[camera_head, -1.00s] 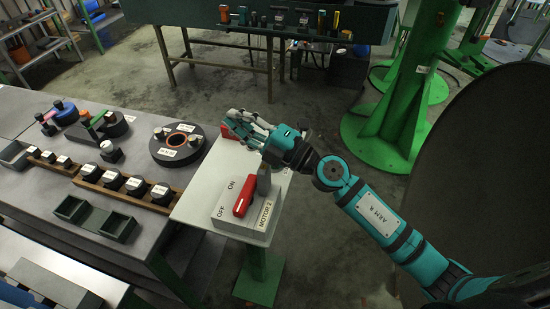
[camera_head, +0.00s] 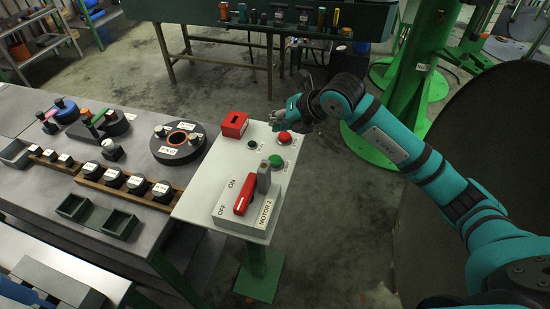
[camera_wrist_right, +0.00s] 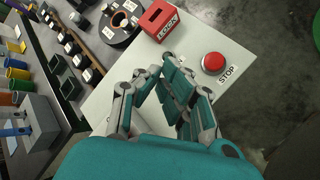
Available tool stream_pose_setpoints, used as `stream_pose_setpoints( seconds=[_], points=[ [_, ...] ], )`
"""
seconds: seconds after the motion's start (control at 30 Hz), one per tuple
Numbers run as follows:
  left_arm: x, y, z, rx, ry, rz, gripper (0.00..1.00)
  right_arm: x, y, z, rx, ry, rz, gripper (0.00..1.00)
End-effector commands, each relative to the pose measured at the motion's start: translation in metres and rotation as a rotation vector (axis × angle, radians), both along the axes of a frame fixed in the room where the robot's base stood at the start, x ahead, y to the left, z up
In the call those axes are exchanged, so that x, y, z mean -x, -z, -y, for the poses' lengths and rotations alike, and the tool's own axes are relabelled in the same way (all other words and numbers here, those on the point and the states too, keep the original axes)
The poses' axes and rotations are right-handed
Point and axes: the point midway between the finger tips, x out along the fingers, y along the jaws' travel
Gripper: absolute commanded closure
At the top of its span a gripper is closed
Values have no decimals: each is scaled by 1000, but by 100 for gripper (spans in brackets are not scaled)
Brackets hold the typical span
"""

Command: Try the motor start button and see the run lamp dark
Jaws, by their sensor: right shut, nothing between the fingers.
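The control panel (camera_head: 215,165) is a white sloped plate on a green post. A green button (camera_head: 275,160), which appears to be the start button, sits on its right half. A small dark round fitting (camera_head: 252,145), which looks like the run lamp, shows no glow. A red button (camera_head: 284,138) is behind the green one; it also shows in the right wrist view (camera_wrist_right: 213,63), marked STOP. My right gripper (camera_head: 275,121) is shut and empty above the panel's far right edge; its fingers (camera_wrist_right: 168,62) hide part of the panel in the right wrist view. My left gripper is out of view.
A red LOCK box (camera_head: 234,124) sits at the panel's far left. The MOTOR 2 switch with a red handle (camera_head: 243,196) is at the near end. The workbench (camera_head: 60,185) on the left carries several parts. Floor shows right of the panel.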

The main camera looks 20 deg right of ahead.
Motion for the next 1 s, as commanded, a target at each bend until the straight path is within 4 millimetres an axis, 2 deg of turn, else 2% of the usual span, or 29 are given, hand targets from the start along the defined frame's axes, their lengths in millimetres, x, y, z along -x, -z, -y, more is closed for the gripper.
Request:
stream_pose_setpoints(
  seconds=[0.17, 0.37, 0.8, 1.0],
  points=[
    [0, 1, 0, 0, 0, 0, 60, 0, 2, 0, -2, -2, 0, 100],
    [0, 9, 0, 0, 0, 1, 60, 0, 15, -1, -3, -1, 0, 100],
    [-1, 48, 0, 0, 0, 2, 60, 0, 77, -1, -2, -2, 0, 100],
    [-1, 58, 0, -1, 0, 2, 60, 0, 89, -1, -3, -2, 1, 100]
  ],
)
